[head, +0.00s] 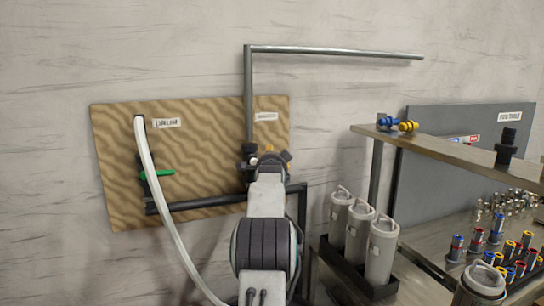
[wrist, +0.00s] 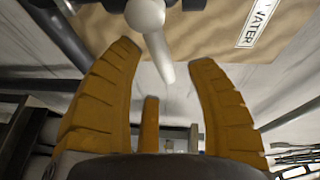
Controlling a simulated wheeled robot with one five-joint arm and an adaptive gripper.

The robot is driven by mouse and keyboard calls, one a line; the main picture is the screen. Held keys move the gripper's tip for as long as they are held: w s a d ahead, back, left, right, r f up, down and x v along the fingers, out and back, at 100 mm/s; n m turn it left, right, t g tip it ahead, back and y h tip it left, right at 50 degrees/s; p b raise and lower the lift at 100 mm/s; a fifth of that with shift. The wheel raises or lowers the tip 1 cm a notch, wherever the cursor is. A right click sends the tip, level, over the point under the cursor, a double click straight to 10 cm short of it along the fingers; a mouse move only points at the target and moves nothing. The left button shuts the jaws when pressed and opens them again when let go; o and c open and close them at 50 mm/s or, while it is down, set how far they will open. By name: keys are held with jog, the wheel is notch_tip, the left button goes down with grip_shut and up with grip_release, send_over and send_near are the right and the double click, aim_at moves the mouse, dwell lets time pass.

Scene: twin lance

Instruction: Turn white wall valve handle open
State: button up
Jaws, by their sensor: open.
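The white valve handle (wrist: 157,50) shows at the top middle of the wrist view, with a rounded hub and a tapering lever. My gripper (wrist: 166,58) has its orange fingers spread on either side of the lever, with a gap to each finger. It is open and holds nothing. In the head view, my gripper (head: 270,157) is up at the right part of the wooden wall board (head: 205,150). There my arm and gripper hide the white handle.
A green handle (head: 157,174) and a white hose (head: 165,205) are on the board's left. A grey pipe (head: 248,95) rises above my gripper. To the right stand grey canisters (head: 381,250) and a metal shelf (head: 450,157) with small parts. A "WATER" label (wrist: 258,24) is near the handle.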

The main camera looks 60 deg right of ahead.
jog(key=shift+p+x, duration=0.65)
jog(key=shift+x, duration=0.75)
grip_shut()
